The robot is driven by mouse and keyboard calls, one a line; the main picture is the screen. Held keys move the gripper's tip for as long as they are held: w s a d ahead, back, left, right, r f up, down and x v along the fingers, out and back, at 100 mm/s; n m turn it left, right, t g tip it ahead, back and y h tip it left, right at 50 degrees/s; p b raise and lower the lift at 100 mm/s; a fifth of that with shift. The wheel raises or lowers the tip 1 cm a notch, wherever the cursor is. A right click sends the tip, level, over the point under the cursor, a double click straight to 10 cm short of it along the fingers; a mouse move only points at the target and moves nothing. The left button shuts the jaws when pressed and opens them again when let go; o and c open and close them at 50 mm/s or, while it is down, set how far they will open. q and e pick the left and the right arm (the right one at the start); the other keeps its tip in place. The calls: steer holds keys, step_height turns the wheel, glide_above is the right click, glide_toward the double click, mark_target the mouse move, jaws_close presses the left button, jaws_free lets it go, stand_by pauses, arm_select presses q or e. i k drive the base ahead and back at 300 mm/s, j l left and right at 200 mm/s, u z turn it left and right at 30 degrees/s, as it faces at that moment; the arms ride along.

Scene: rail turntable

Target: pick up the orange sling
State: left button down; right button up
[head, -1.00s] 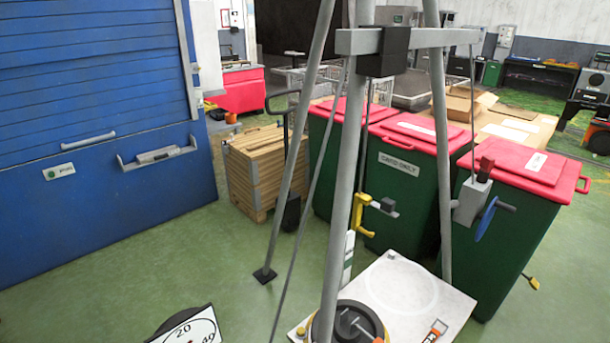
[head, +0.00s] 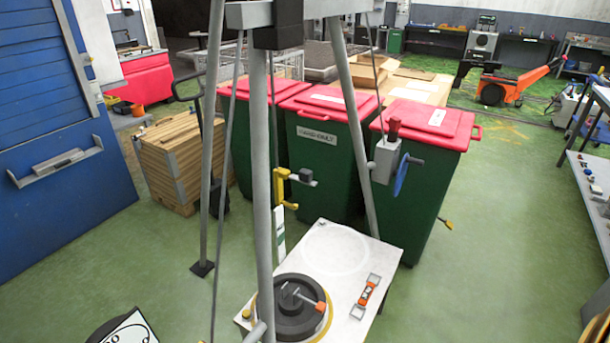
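I cannot make out a clear orange sling. A small orange piece (head: 320,306) lies at the end of a grey bar on the round black block (head: 297,322), on the white-topped table (head: 345,315). A small orange and grey item (head: 368,293) lies to its right on the same top. A yellow-orange shape (head: 597,328) is cut off at the lower right corner; I cannot tell what it is. Neither of my grippers is in view.
Green bins with red lids (head: 322,150) stand behind. A wooden crate stack (head: 175,160) is left. Green floor (head: 500,250) is open at right, before a shelf (head: 590,180).

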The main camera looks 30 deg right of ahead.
mark_target(367, 294)
steer(key=z, duration=1.5)
